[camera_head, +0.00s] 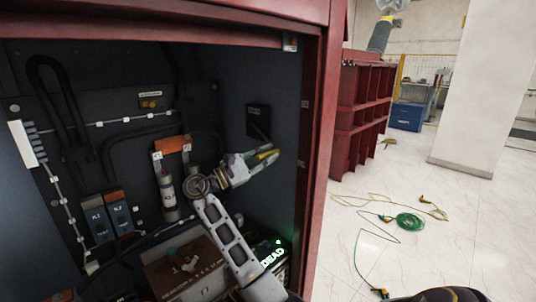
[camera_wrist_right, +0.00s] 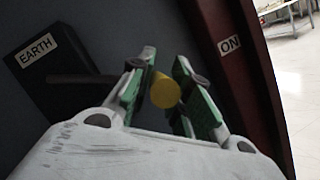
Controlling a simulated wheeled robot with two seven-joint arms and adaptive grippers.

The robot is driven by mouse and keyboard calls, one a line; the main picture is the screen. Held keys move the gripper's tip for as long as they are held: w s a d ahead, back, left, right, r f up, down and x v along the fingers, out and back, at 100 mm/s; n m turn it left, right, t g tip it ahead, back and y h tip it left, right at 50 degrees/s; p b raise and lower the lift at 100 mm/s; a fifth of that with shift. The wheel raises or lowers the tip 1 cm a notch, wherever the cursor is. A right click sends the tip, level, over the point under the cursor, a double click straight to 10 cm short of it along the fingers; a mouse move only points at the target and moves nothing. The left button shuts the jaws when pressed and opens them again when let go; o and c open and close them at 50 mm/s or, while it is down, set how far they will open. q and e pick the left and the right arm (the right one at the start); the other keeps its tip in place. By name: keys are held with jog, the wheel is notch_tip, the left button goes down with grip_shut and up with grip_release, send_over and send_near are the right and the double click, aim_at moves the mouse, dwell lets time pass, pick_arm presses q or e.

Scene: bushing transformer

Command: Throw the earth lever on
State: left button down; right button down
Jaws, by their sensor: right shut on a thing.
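The earth switch is a black box (camera_head: 258,121) on the cabinet's inner wall. In the right wrist view its box (camera_wrist_right: 35,60) has a label reading EARTH. A dark lever rod (camera_wrist_right: 85,78) runs right from the box toward a yellow knob (camera_wrist_right: 165,91). An ON label (camera_wrist_right: 229,46) is on the red frame to the right. My right gripper (camera_head: 274,153) reaches into the cabinet, just below the box. Its green-padded fingers (camera_wrist_right: 156,98) are shut on the yellow knob, one on each side. My left gripper is not in view.
The red cabinet frame (camera_head: 319,150) stands close to the right of my gripper. Below my arm are a brown box (camera_head: 185,272) and a lit green DEAD sign (camera_head: 273,257). Cables and blue-grey blocks (camera_head: 119,212) fill the left side. A green cable (camera_head: 410,222) lies on the floor outside.

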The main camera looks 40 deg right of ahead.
jog(key=shift+f, duration=0.3)
jog(key=c, duration=1.3)
grip_release()
jog(key=shift+w, duration=0.15)
jog(key=shift+a, duration=0.1)
jog(key=v, duration=1.2)
